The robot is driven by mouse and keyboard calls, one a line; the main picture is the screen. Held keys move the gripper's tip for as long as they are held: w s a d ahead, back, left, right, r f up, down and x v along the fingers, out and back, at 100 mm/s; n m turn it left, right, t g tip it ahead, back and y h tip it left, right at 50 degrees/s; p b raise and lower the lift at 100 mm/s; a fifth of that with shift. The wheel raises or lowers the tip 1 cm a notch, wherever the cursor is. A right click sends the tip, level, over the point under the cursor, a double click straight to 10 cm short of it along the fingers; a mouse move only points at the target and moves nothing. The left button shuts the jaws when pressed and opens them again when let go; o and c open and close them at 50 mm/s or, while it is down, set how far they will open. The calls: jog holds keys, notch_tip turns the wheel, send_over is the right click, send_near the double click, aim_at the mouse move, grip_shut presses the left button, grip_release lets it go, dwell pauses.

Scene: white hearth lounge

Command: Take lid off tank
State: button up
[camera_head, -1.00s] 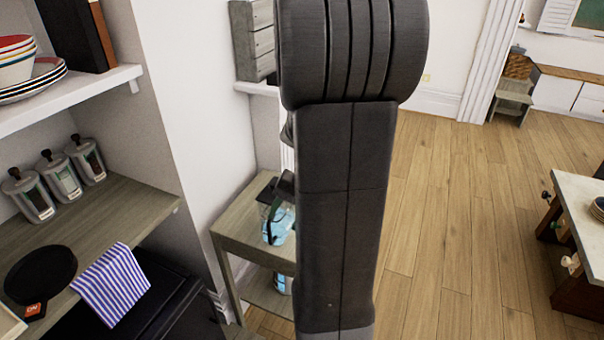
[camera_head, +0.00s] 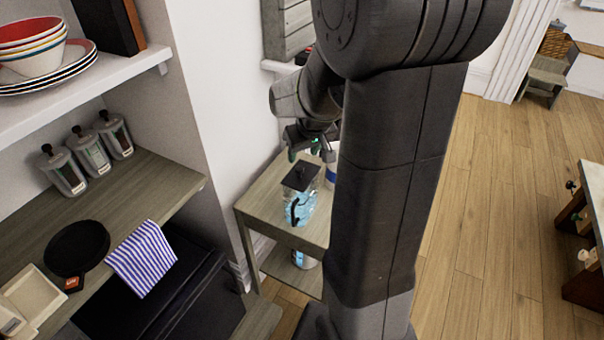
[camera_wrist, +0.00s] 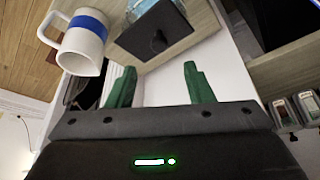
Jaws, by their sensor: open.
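The tank (camera_head: 302,203) is a clear container with blue contents and a dark handle, standing on a small wooden side table. Its dark square lid (camera_head: 301,178) is on top of it. In the wrist view the lid (camera_wrist: 140,31) shows a round knob at its middle, and little of the tank (camera_wrist: 130,8) is visible behind it. My gripper (camera_head: 308,150) is above and just behind the lid in the head view. In the wrist view my gripper's green fingers (camera_wrist: 160,80) are apart with nothing between them, and the lid lies beyond their tips.
A white mug with a blue band (camera_wrist: 84,42) stands on the side table (camera_head: 262,212) beside the tank. A wooden counter (camera_head: 150,185) with canisters and a striped cloth (camera_head: 142,258) is at left. The wooden floor at right is open.

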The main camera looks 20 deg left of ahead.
aim_at(299, 168)
jog(key=shift+p+x, duration=0.45)
jog(key=shift+x, duration=3.15)
jog(key=shift+s+d, duration=0.1)
jog(key=shift+d, duration=0.1)
grip_shut()
